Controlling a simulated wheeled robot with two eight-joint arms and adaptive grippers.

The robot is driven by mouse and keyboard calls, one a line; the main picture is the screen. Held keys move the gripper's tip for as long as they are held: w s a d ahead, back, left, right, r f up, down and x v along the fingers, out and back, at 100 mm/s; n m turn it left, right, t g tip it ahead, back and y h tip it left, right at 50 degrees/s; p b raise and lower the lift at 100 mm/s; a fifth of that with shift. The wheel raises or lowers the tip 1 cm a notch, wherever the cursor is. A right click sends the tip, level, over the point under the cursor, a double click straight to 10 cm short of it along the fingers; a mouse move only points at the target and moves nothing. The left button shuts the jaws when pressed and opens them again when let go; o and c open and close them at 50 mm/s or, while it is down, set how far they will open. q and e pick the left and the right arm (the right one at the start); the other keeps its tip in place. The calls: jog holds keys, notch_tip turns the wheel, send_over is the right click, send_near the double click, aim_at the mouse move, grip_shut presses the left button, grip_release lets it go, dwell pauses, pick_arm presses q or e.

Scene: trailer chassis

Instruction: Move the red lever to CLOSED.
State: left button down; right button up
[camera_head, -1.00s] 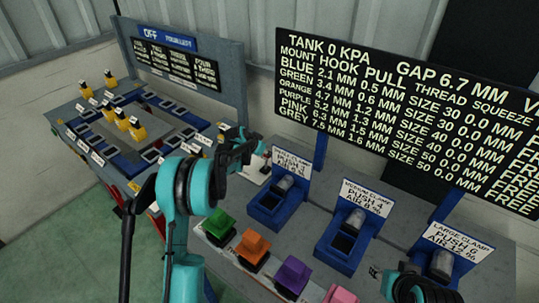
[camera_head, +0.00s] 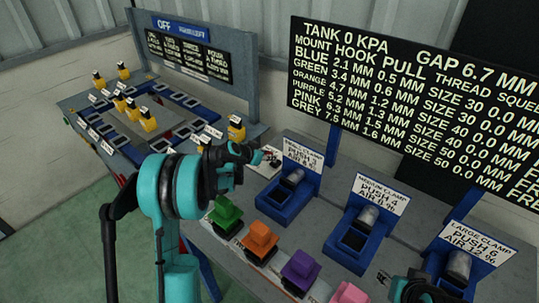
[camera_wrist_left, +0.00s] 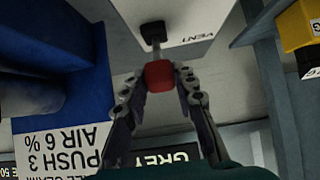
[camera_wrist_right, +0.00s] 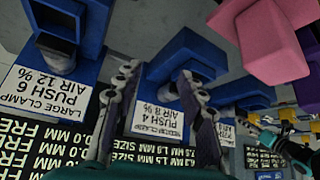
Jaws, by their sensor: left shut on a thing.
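The red lever has a red knob (camera_wrist_left: 159,75) on a dark shaft, which rises from a pale box (camera_wrist_left: 190,18) marked "VENT" in the left wrist view. My left gripper (camera_wrist_left: 158,84) is shut on the red knob, with a finger on each side. In the head view my left gripper (camera_head: 252,154) is beside the pale box (camera_head: 270,160), and the knob is largely hidden. No "CLOSED" mark is readable. My right gripper (camera_wrist_left: 158,84) is not on the lever; in the right wrist view its fingers (camera_wrist_right: 158,78) are apart and empty above the clamp area.
Blue clamp stations (camera_head: 360,232) stand to the right of the lever. Green, orange, purple and pink blocks (camera_head: 258,240) line the bench front. A black readout board (camera_head: 410,100) stands behind. A second bench with yellow pieces (camera_head: 148,119) is at left.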

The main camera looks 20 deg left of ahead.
pick_arm(q)
jog(key=shift+s+f, duration=0.3)
jog(key=shift+f, duration=0.05)
jog(key=c, duration=1.2)
grip_release()
jog(key=shift+a, duration=0.15)
jog(key=shift+r, duration=0.1)
jog(key=shift+s+r, duration=0.1)
jog(key=shift+r, duration=0.1)
jog(key=v, duration=1.1)
jog(key=shift+s, duration=0.2)
jog(key=shift+a+r, duration=0.1)
